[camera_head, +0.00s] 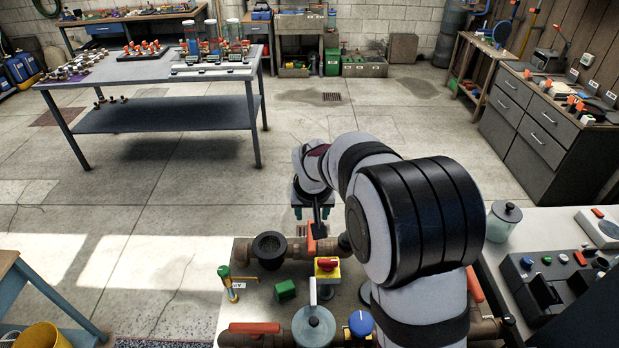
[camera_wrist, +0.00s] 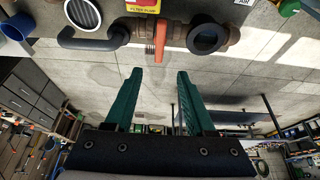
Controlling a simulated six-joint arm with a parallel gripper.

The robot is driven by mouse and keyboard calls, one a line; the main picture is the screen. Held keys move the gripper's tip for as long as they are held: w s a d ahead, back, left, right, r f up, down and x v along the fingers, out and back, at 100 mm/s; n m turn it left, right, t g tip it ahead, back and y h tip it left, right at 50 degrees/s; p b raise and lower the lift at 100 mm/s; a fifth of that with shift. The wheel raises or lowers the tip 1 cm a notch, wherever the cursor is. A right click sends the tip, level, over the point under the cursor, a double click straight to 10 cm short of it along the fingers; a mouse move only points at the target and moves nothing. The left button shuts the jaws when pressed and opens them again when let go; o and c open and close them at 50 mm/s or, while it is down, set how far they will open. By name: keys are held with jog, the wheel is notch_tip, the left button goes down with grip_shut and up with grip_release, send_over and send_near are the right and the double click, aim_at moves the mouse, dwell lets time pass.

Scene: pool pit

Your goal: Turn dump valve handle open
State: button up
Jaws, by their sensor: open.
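An orange lever handle (camera_head: 311,240) stands at the brown pipe (camera_head: 285,248) along the far edge of the work panel. No dump valve label is legible, so I cannot tell for sure that this is the dump valve handle. My gripper (camera_head: 312,213) is just beyond that pipe, partly hidden by my own wrist. In the wrist view its two green fingers (camera_wrist: 160,73) are spread apart and empty. The handle also shows there (camera_wrist: 160,42), lined up with the gap between the fingertips, its free end just short of them. I see no contact.
A yellow box with a red knob (camera_head: 327,268), a black cup (camera_head: 269,248) and a green block (camera_head: 286,290) are near the handle. Another orange handle (camera_head: 254,328) lies on the front pipe. Open floor (camera_head: 200,205) lies beyond the panel.

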aim_at(311, 236)
jog(key=x, duration=1.5)
jog(key=shift+f, duration=0.35)
grip_shut()
